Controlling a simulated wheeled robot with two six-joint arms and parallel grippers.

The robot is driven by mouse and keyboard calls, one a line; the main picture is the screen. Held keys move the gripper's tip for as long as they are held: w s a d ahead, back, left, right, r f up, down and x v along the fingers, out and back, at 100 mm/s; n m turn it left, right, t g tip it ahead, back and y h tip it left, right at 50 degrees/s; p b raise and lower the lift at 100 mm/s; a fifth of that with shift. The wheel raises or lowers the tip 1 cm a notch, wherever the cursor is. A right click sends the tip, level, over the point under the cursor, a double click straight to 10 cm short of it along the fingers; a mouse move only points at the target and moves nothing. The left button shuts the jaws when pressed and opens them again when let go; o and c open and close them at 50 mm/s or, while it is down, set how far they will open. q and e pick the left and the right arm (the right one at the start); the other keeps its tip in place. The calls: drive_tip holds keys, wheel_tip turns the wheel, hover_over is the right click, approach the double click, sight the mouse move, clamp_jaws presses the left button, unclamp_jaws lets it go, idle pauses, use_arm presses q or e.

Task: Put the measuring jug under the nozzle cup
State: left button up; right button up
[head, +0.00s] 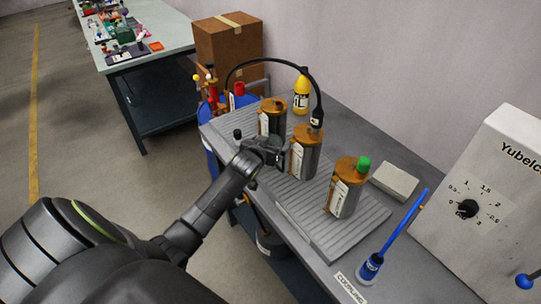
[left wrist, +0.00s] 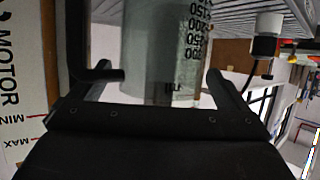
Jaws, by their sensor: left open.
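My left gripper (head: 262,150) is open in the head view, reaching in beside the canisters on the ribbed grey tray. In the left wrist view its two fingers (left wrist: 157,76) stand on either side of a clear cylinder with black scale marks, the measuring jug (left wrist: 150,45). The jug's marks look upside down there, and part of it is cut off by the frame. I cannot make the jug out in the head view. A black hose arches over to a dark nozzle (head: 317,118) above the middle canister; I cannot tell a separate nozzle cup. My right gripper is not in view.
Three orange-topped canisters (head: 305,158) stand on the ribbed tray (head: 290,190). A yellow bottle (head: 301,95) stands behind. A blue brush (head: 370,267), a pale block (head: 395,182) and a white dial box (head: 495,200) are at the right. A label reading MOTOR (left wrist: 12,80) is close on the left.

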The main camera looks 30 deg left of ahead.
use_arm(q)
drive_tip(key=c, duration=1.5)
